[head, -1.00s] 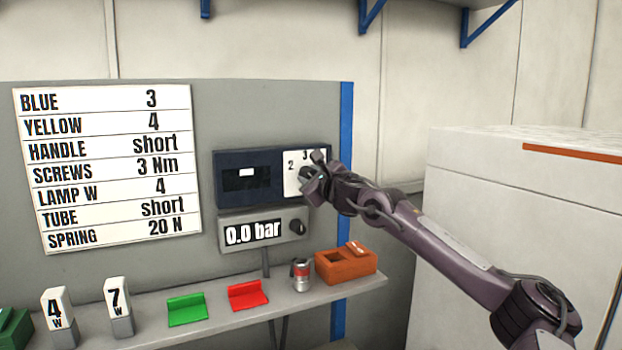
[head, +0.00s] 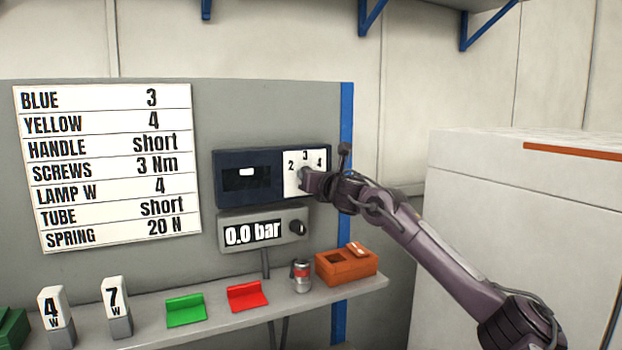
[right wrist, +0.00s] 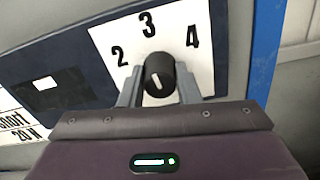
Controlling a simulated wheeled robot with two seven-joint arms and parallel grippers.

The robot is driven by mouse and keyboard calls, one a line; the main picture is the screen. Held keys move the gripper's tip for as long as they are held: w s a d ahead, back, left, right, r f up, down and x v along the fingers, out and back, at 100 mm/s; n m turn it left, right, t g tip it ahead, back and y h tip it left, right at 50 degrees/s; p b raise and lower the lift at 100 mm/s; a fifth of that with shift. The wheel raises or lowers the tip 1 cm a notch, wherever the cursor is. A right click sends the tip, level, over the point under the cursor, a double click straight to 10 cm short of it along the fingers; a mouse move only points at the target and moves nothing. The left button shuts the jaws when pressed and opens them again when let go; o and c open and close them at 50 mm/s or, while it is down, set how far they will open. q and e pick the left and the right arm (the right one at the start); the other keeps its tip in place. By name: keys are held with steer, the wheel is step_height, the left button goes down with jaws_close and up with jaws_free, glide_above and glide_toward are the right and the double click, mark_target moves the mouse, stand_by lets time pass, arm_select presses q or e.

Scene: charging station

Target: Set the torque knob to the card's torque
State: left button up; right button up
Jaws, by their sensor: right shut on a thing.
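The card (head: 108,165) on the grey panel reads "SCREWS 3 Nm". The torque knob (right wrist: 158,74) is black and sits on a white dial plate (head: 304,156) marked 2, 3 and 4, at the right of a dark blue unit. My right gripper (head: 303,180) is at the dial and shut on the knob, one finger on each side in the right wrist view (right wrist: 158,88). A short white mark on the knob's face lies nearly in line with the 3, tilted slightly. In the head view the gripper hides most of the knob. My left gripper is not in view.
A pressure unit (head: 262,232) reading 0.0 bar, with its own black knob, is just below. The shelf (head: 225,305) holds a small can (head: 301,275), an orange box (head: 345,265), red and green pieces and numbered blocks. A white cabinet (head: 510,220) stands at right.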

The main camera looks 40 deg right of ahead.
steer(key=shift+m, duration=0.6)
steer(key=o, duration=1)
steer(key=b+v, duration=0.5)
steer(key=v, duration=0.2)
steer(key=shift+s+a, duration=0.1)
steer(key=shift+s, duration=0.25)
